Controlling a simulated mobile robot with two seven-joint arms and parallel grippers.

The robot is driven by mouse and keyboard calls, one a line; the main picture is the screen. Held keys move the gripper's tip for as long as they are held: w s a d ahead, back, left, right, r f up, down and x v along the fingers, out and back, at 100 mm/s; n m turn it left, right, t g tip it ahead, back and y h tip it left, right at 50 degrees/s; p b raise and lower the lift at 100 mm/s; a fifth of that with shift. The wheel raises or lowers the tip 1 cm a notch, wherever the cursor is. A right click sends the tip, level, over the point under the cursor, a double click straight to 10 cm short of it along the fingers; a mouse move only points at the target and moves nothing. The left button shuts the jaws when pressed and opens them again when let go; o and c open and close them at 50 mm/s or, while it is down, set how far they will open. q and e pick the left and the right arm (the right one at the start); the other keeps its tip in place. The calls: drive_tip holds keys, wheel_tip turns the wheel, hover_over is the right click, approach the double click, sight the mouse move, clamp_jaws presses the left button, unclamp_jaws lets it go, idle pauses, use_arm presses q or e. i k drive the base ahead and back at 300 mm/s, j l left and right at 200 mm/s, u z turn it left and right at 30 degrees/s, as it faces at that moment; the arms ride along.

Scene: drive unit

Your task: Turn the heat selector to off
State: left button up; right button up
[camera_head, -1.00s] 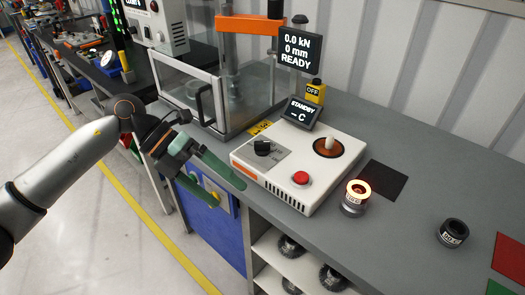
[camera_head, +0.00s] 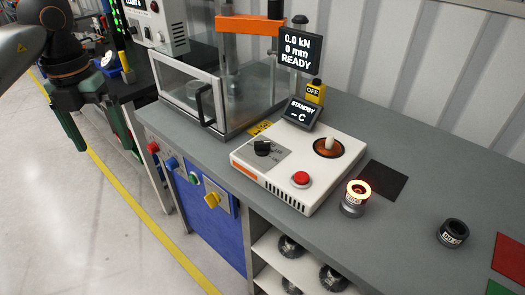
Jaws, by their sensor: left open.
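The heat selector is a black knob (camera_head: 263,147) on a grey panel at the left of the white heater box (camera_head: 325,182). The panel's small lettering and the knob's exact pointing are too small to read. The display (camera_head: 302,112) behind the box reads "STANDBY" and "- C". My left gripper (camera_head: 112,153) hangs at the upper left, well left of the heater box. Its two green fingers are spread apart and empty, pointing down over the aisle. My right gripper is not in view.
On the box are a red button (camera_head: 300,179) and a round orange-brown plate (camera_head: 328,147). A part with a glowing ring (camera_head: 355,197) stands beside the box, a dark ring (camera_head: 453,232) further right. A clear-walled press enclosure (camera_head: 215,95) stands behind left. Coloured knobs (camera_head: 211,198) project from the bench front.

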sight(261, 149)
drive_tip(key=i+j+z, duration=0.15)
drive_tip(key=z, duration=0.2)
drive_tip(key=i+j+z, duration=0.2)
drive_tip(key=z, duration=0.15)
